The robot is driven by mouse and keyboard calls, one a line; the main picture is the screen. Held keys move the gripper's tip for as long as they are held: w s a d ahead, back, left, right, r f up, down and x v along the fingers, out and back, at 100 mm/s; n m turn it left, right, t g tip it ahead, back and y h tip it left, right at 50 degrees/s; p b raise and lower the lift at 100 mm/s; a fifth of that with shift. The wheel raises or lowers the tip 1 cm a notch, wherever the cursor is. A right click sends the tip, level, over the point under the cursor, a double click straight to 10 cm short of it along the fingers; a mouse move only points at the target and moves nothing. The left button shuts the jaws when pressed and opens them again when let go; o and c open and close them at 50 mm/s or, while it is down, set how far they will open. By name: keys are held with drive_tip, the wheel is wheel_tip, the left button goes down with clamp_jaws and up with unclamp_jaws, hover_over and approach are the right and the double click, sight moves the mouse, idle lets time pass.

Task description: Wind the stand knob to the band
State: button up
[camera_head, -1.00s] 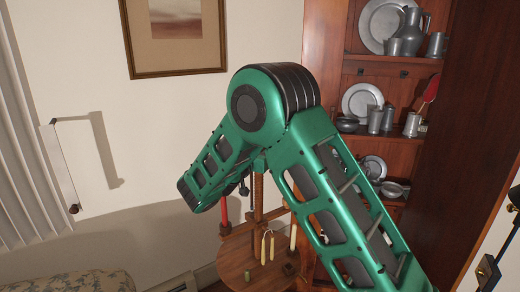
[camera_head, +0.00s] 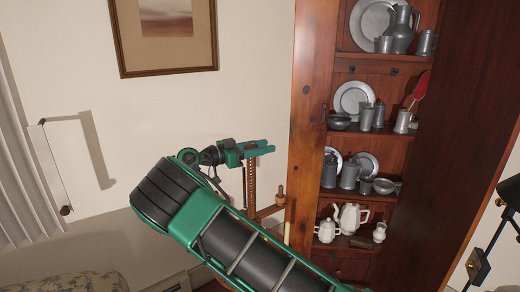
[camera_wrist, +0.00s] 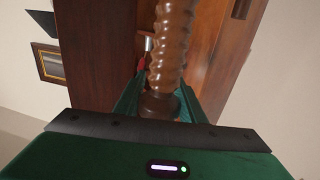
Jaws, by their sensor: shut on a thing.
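The wooden stand's threaded post (camera_head: 252,185) rises upright behind my arm in the head view. My gripper (camera_head: 262,148) is at its top end. In the wrist view, the ribbed brown post (camera_wrist: 170,45) runs away from the gripper. A dark, smooth wooden knob (camera_wrist: 158,104) at its near end sits between my green fingers (camera_wrist: 160,98), which are shut on it. A wooden crossarm (camera_head: 268,211) with an upright peg (camera_head: 280,193) shows lower on the stand. My arm hides most of the stand's lower part. I cannot make out the band.
A tall wooden cabinet (camera_head: 305,120) with pewter ware (camera_head: 354,98) and white teapots (camera_head: 349,217) stands close on the right. A framed picture (camera_head: 166,70) hangs on the wall. A patterned seat (camera_head: 75,283) is at lower left. A black wall fixture (camera_head: 480,262) is at lower right.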

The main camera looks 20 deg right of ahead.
drive_tip(key=shift+s+a+f+m+g+y, duration=0.1)
drive_tip(key=shift+s+m+g+y, duration=0.2)
drive_tip(key=shift+m+g, duration=1)
drive_tip(key=shift+s+m+g+y, duration=0.1)
drive_tip(key=shift+s+m+g, duration=0.45)
drive_tip(key=shift+g, duration=1.3)
drive_tip(key=shift+s+a+f+m+g+y, duration=0.1)
drive_tip(key=shift+s+m+g+y, duration=0.1)
drive_tip(key=shift+m+g, duration=1.15)
drive_tip(key=shift+s+r+m+g+y, duration=0.15)
drive_tip(key=shift+m+g+y, duration=0.25)
drive_tip(key=shift+g, duration=0.6)
drive_tip(key=o, duration=1)
drive_tip(key=shift+o, duration=0.2)
